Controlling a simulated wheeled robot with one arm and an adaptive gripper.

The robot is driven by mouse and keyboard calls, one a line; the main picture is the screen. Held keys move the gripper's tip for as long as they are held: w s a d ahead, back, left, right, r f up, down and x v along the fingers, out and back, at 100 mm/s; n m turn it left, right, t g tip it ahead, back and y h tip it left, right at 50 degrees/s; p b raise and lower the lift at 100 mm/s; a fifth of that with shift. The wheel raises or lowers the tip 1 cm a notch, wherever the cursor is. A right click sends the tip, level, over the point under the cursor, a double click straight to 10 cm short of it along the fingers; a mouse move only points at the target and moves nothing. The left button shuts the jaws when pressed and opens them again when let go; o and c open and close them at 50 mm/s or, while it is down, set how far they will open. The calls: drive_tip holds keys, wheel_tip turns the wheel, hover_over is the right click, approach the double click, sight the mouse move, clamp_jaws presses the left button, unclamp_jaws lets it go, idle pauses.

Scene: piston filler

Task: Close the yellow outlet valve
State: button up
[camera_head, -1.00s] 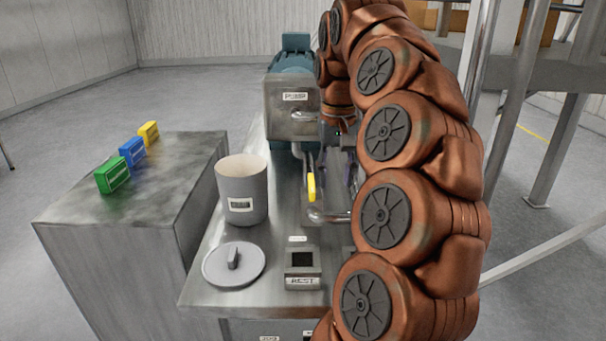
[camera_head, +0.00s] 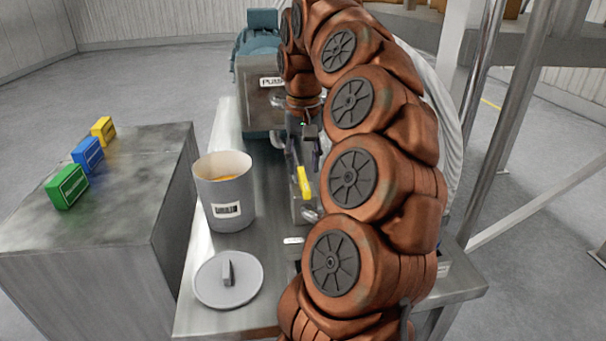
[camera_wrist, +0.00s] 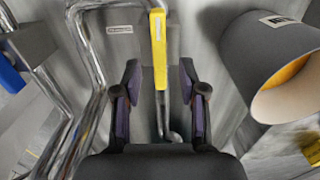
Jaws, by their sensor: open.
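The yellow outlet valve handle (camera_head: 304,183) shows in the head view just left of my arm, low beside the pump. In the wrist view the yellow handle (camera_wrist: 158,48) stands upright in the picture, running along a grey panel. My gripper (camera_wrist: 160,75) is open, with one dark finger on each side of the handle's lower end. I see gaps between the fingers and the handle. In the head view my gripper (camera_head: 305,160) is just above the handle, partly hidden by my arm. The valve body is mostly hidden.
A grey bucket (camera_head: 228,205) with orange contents stands left of the valve, and its lid (camera_head: 228,280) lies in front. Metal pipes (camera_wrist: 95,60) run at left in the wrist view. Green (camera_head: 66,188), blue (camera_head: 88,155) and yellow (camera_head: 103,130) boxes sit on a side cabinet.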

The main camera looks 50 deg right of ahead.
sight(303, 178)
drive_tip(key=shift+f+p, duration=0.45)
drive_tip(key=shift+f, duration=1.4)
clamp_jaws()
